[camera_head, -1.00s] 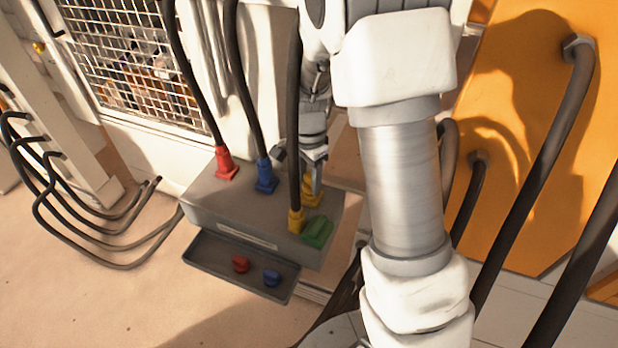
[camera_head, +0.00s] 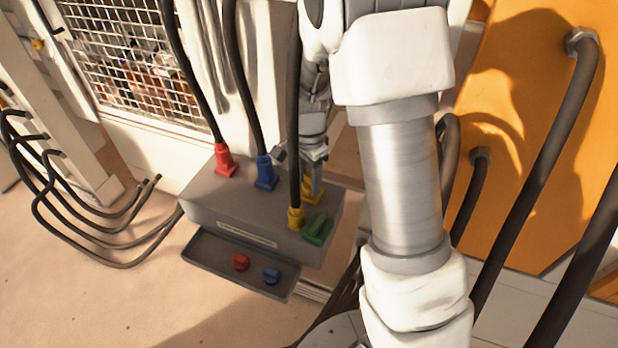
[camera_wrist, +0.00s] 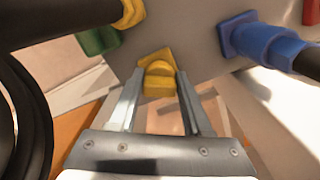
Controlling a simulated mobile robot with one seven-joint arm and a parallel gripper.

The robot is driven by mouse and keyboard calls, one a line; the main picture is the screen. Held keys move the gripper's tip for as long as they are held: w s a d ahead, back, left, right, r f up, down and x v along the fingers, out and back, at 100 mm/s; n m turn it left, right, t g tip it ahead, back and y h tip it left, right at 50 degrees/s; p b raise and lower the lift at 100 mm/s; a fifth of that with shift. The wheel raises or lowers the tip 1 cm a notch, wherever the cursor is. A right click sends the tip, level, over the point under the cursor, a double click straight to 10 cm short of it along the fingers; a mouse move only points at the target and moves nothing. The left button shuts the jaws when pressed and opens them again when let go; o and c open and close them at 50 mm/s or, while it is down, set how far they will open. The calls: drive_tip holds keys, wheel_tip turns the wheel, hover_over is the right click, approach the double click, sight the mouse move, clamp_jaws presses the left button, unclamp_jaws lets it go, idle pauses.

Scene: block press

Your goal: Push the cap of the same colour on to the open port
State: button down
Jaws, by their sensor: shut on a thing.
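In the wrist view, my gripper (camera_wrist: 160,76) is shut on a small yellow cap (camera_wrist: 158,86), with one finger on each side of it. A yellow port piece (camera_wrist: 157,56) shows right behind the cap on the grey box. The cap overlaps it in this view, and I cannot tell how deep it sits. In the head view, my gripper (camera_head: 314,182) points down at the back right part of the grey box (camera_head: 225,206). Some yellow (camera_head: 308,196) shows at its tip, partly hidden behind a black cable.
Red (camera_head: 225,162), blue (camera_head: 265,175) and yellow (camera_head: 296,220) plugs with upright cables stand on the box. A green cap (camera_head: 318,229) sits at its front right. The front tray (camera_head: 205,252) holds a red cap (camera_head: 240,262) and a blue cap (camera_head: 271,275).

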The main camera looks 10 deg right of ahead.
drive_tip(key=shift+f, duration=0.2)
drive_tip(key=shift+c, duration=1.3)
unclamp_jaws()
wheel_tip(320, 180, up, 12)
drive_tip(key=p, duration=0.1)
drive_tip(key=shift+r, duration=0.15)
drive_tip(key=s+r+n+t, duration=0.2)
drive_tip(key=s+r+n, duration=0.4)
drive_tip(key=s, duration=0.4)
drive_tip(key=s+r+n+t, duration=0.3)
drive_tip(key=s+r+n, duration=0.3)
drive_tip(key=s, duration=0.4)
drive_tip(key=shift+d+n+t, duration=0.25)
drive_tip(key=shift+n+t, duration=0.05)
drive_tip(key=shift+n, duration=0.3)
